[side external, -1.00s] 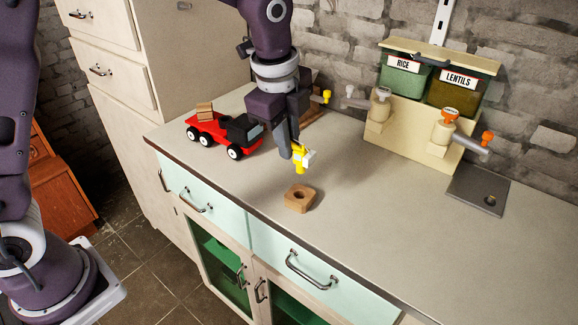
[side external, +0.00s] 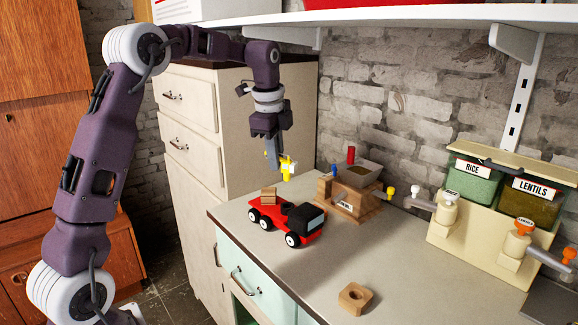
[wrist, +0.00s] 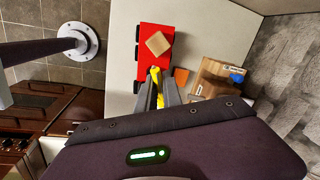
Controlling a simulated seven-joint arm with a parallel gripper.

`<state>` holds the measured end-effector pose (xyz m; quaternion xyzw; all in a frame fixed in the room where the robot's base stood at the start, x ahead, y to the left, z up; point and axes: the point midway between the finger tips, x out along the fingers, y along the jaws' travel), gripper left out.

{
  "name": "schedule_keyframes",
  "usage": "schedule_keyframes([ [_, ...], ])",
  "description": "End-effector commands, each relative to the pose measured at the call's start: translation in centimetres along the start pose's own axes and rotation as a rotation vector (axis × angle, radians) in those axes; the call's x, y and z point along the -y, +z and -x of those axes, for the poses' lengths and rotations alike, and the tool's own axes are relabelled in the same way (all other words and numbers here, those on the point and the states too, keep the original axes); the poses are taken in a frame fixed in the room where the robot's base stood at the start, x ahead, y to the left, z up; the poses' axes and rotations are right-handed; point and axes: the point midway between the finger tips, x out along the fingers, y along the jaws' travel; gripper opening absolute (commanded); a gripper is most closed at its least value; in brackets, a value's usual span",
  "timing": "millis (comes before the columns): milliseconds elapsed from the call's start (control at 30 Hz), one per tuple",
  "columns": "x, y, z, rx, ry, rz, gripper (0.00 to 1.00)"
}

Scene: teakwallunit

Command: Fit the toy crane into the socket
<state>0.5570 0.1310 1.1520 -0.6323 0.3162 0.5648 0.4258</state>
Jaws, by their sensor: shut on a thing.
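My gripper (side external: 279,164) is shut on a small yellow and white toy piece, the toy crane (side external: 288,168), and holds it in the air, well above the counter. In the side view it appears above and behind the red toy truck (side external: 284,219). In the wrist view the gripper (wrist: 157,90) partly hides the yellow crane (wrist: 155,73), which overlaps the truck's near end (wrist: 153,64). A wooden block with a round hole (side external: 355,298), which looks like a socket, lies flat on the counter, apart from the gripper.
A small wooden block (side external: 268,195) sits on the truck's rear. A wooden mill-like stand with a hopper (side external: 350,192) is right of the truck. Rice and lentils dispensers (side external: 490,215) stand against the brick wall. A shelf (side external: 400,18) hangs above. The counter (side external: 335,260) is clear between truck and holed block.

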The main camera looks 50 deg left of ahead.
Motion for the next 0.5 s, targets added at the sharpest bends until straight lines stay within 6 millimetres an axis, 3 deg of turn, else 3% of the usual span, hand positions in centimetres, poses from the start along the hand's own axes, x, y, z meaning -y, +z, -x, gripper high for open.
schedule_keyframes([
  [233, -0.1, -0.1, -0.3, 0.0, 0.001, -0.001, 0.0],
  [500, -0.7, -0.1, -3.3, 0.001, 0.003, -0.001, 0.0],
])
